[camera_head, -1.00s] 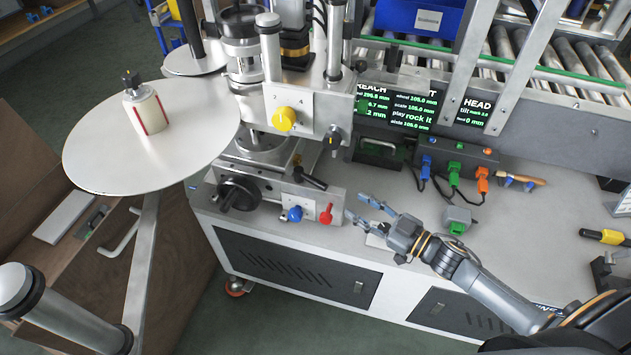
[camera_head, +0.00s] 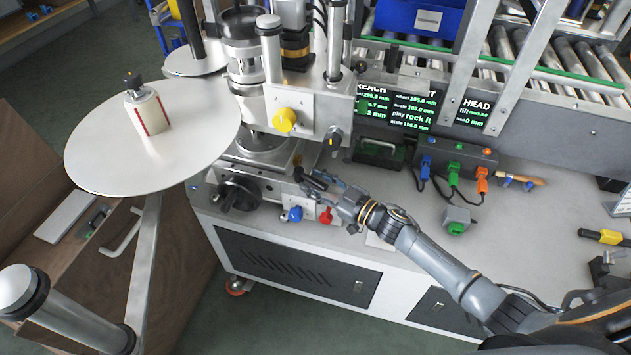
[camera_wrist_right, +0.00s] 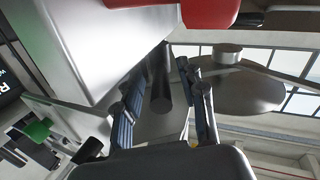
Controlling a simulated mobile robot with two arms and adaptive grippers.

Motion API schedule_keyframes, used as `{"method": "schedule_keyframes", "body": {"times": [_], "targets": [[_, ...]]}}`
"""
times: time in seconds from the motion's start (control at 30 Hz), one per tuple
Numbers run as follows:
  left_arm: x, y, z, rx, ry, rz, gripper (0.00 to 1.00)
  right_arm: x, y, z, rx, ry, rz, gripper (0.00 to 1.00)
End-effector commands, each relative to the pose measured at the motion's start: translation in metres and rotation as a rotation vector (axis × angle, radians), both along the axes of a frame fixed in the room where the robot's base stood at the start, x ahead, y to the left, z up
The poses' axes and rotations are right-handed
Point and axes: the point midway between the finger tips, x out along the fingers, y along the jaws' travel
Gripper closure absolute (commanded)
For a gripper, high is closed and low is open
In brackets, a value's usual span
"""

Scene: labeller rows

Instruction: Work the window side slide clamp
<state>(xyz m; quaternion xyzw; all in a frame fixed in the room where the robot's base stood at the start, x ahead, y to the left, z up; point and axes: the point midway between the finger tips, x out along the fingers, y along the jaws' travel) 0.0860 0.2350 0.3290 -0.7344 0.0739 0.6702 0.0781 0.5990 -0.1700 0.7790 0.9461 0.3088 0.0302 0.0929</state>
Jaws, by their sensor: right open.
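The slide unit at the foot of the labeller carries a black bar handle (camera_wrist_right: 161,88), a red lever (camera_head: 326,216) and a blue knob (camera_head: 295,214); no label shows which one is the window side clamp. My right gripper (camera_head: 318,184) is at the slide's right end, above the red lever. In the right wrist view its two fingers (camera_wrist_right: 163,98) stand apart, with the black handle between them and no clear grip on it. A large red part (camera_wrist_right: 210,10), probably the red lever, is at the top of that view. My left gripper is out of view.
A black handwheel (camera_head: 239,193) is left of the slide. The yellow knob (camera_head: 285,120) and labeller head are above. A grey box with a green connector (camera_head: 457,221) and cabled plugs (camera_head: 453,176) lie to the right. The bench front is mostly clear.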

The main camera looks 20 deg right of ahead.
Motion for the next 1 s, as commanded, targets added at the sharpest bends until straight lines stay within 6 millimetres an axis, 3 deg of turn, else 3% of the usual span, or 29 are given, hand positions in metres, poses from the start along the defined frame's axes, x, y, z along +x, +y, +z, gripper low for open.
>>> {"method": "schedule_keyframes", "body": {"times": [0.27,0.5,1.0], "targets": [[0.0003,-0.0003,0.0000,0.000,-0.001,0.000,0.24,0.0013,0.0015,-0.0004,-0.001,0.001,0.001,0.60],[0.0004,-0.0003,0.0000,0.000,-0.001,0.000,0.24,0.0011,0.0014,-0.0003,0.000,0.000,0.001,1.00],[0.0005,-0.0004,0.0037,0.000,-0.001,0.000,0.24,-0.0010,0.0040,0.0004,0.003,0.001,-0.044,1.00]]}}
